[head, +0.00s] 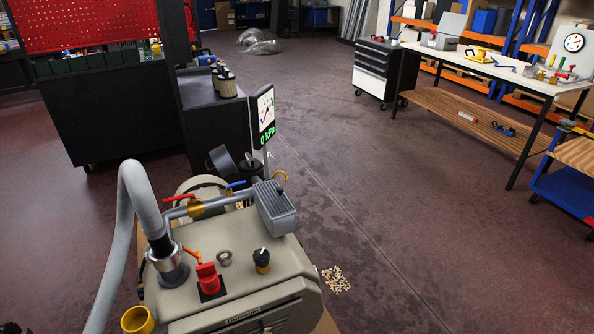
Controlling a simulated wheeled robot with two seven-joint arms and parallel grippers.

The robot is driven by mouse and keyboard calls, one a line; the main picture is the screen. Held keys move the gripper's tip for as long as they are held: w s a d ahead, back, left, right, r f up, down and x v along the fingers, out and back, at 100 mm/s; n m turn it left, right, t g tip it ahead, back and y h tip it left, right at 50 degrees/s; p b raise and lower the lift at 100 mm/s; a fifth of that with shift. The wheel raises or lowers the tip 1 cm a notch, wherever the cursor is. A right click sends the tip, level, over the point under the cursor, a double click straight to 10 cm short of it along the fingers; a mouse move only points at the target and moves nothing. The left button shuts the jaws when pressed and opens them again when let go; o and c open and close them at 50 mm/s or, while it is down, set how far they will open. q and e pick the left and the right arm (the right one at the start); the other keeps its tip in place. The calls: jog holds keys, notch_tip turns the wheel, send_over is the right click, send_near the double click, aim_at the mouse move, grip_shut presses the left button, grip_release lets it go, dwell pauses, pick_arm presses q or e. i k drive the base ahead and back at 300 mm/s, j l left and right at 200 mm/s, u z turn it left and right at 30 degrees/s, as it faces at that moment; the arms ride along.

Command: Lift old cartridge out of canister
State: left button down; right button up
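A beige vacuum pump unit (240,258) stands in the lower middle of the head view. Behind its pipes is a dark round housing (250,168) with a small pale metal piece at its top, perhaps the canister. A dark disc (220,159) stands tilted just left of it, perhaps its lid. I cannot clearly make out the old cartridge, so I cannot tell whether it sits inside. Neither of my grippers can be made out in this view.
A red-handled valve (180,198), a blue-handled valve (236,184) and a gauge display reading 0 kPa (265,115) crowd the housing. A thick grey hose (128,215) rises at left. Black-capped cylinders (227,84) stand on a dark cart behind. Floor to the right is mostly clear.

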aim_at(250, 165)
jog(key=i+l+z, duration=0.3)
jog(key=l+z, duration=0.2)
jog(key=i+l+z, duration=0.45)
jog(key=l, duration=0.15)
jog(key=i+l+z, duration=0.5)
jog(key=i+u, duration=0.15)
jog(key=i, duration=0.3)
jog(key=i+l+u, duration=0.15)
jog(key=i, duration=0.25)
jog(key=i+j+u, duration=0.2)
jog(key=i+u, duration=0.25)
jog(key=i+j+u, duration=0.15)
jog(key=u, duration=0.3)
jog(key=i+l+u, duration=0.1)
jog(key=i+u, duration=0.35)
jog(key=i+l+u, duration=0.15)
jog(key=i+u, duration=0.25)
